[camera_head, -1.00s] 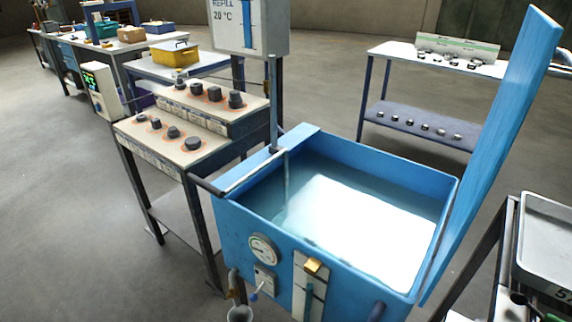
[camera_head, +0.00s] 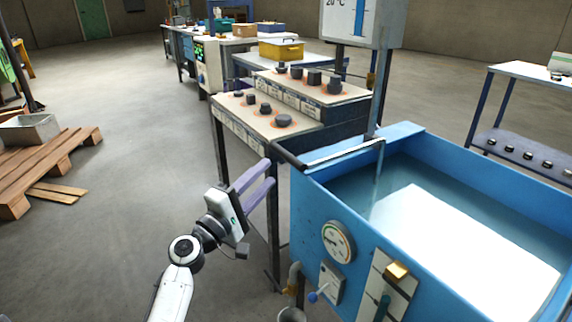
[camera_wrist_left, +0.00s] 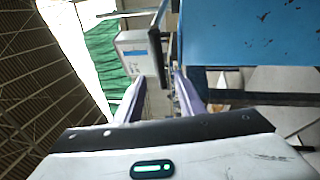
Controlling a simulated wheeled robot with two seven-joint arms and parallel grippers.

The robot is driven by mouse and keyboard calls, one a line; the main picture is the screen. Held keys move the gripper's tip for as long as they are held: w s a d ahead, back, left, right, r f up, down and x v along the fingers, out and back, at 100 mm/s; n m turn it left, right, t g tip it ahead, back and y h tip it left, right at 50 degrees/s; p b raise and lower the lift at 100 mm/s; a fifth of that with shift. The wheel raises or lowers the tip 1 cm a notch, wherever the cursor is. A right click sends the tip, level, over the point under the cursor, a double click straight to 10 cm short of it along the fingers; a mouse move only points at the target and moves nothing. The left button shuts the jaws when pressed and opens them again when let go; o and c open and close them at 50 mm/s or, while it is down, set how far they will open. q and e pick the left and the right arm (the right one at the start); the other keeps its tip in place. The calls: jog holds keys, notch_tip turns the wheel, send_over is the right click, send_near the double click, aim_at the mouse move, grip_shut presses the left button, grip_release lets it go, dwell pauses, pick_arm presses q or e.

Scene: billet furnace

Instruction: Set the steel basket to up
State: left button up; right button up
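The steel basket itself does not show clearly; the water and its bright glare in the blue tank (camera_head: 318,208) hide whatever is under the surface. A grey bar with a black grip (camera_head: 287,153) runs along the tank's near left corner toward the upright post (camera_head: 378,100). My left gripper (camera_head: 270,172) is open and empty, left of the tank, just below and left of the black grip in the picture. In the left wrist view, its two lavender fingers (camera_wrist_left: 158,95) stand apart, with a dark bar (camera_wrist_left: 163,62) beyond them. My right gripper is not in view.
A bench with black knobs (camera_head: 262,135) stands left of the tank. A gauge (camera_head: 338,242), a blue-tipped valve lever (camera_head: 318,294) and a yellow-topped slider (camera_head: 397,271) are on the tank's front.

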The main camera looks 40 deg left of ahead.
aim_at(283, 157)
pick_arm(q)
jog(key=w, duration=0.3)
jog(key=w+r, duration=0.1)
jog(key=w, duration=0.5)
jog(key=shift+w+r+p, duration=0.3)
jog(key=shift+w+r, duration=0.05)
jog(key=shift+r, duration=0.05)
grip_shut()
